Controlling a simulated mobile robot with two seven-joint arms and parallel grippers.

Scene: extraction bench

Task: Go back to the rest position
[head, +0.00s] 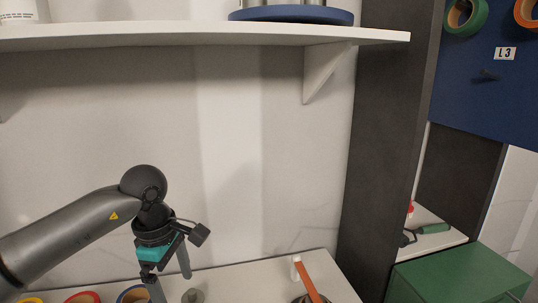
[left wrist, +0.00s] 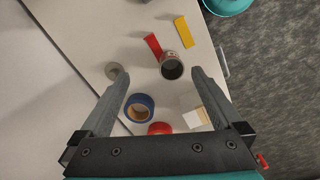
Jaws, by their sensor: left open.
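My left gripper (head: 172,284) hangs over the white bench in the head view, fingers pointing down. Its two fingers are spread in the left wrist view (left wrist: 153,84), with nothing held between them. Below, apart from the fingers, lie a blue roll with an orange inside (left wrist: 140,107) and a red round item (left wrist: 160,128). A dark-centred round can or roll (left wrist: 172,66) is beyond them. My right gripper is in neither view.
A wall shelf (head: 200,37) runs above my left arm. A dark upright panel (head: 385,150) and a green box (head: 460,273) stand at right. A grey round piece (left wrist: 115,70), red strip (left wrist: 152,44) and yellow strip (left wrist: 184,32) lie on the bench.

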